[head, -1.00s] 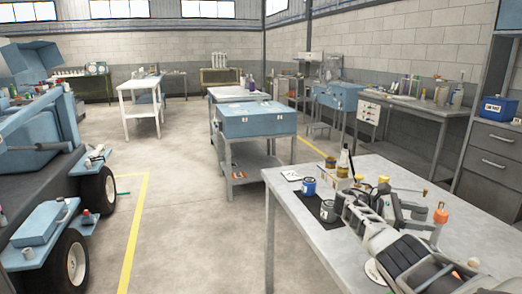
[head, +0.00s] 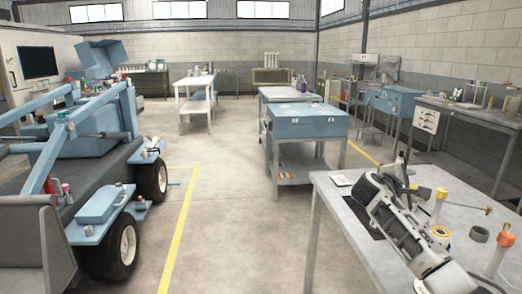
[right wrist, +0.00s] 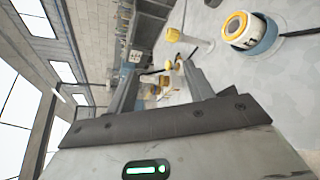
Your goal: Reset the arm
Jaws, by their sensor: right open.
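My right arm reaches in from the bottom right of the head view, over the grey worktable (head: 345,215). Its gripper (head: 402,170) is raised and seen from behind, with its fingers pointing up and away. In the right wrist view the two fingers (right wrist: 158,70) stand apart and no object is held between them. The cans and bottle at this end of the table are hidden behind the arm in the head view. My left gripper is not in view.
On the table right of the arm stand a yellow-capped piece (head: 441,195), a dark ring (head: 479,234) and a white post (head: 497,255). A blue toolbox cart (head: 305,123) stands beyond. A blue vehicle (head: 95,150) is at left. The floor (head: 230,210) between is clear.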

